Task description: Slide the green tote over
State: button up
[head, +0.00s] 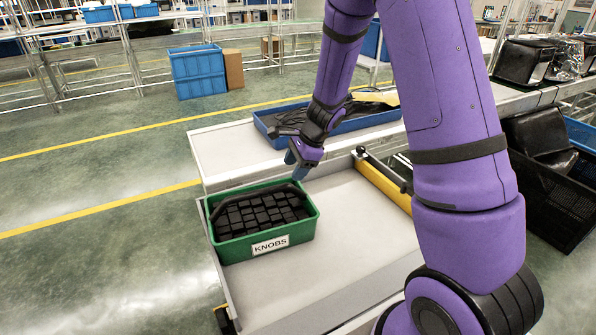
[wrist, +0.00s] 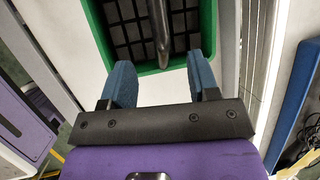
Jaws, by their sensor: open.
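The green tote (head: 222,250), labelled KNOBS and filled with several black blocks, sits at the left end of the grey table (head: 345,235). A dark handle bar (head: 262,193) runs across the tote's far side. My gripper (head: 296,163) is above the table, just beyond and to the right of the tote. In the wrist view my gripper (wrist: 162,72) is open with its two blue fingers apart. The green tote (wrist: 208,30) lies ahead of the fingers, and its handle (wrist: 160,30) shows between them. Whether the fingers touch the tote is unclear.
A blue tray (head: 268,127) with dark items lies on the surface behind. A yellow bar with a black roller (head: 383,185) stands right of the tote. The grey surface between the tote and my arm's base is clear. Black crates (head: 555,200) stand at the right.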

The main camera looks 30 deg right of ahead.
jog(key=shift+a, duration=0.15)
jog(key=x, duration=1)
jog(key=shift+w+a+f, duration=0.1)
jog(key=shift+f, duration=0.25)
grip_shut()
grip_release()
jog(key=v, duration=1)
jog(key=shift+r, duration=0.35)
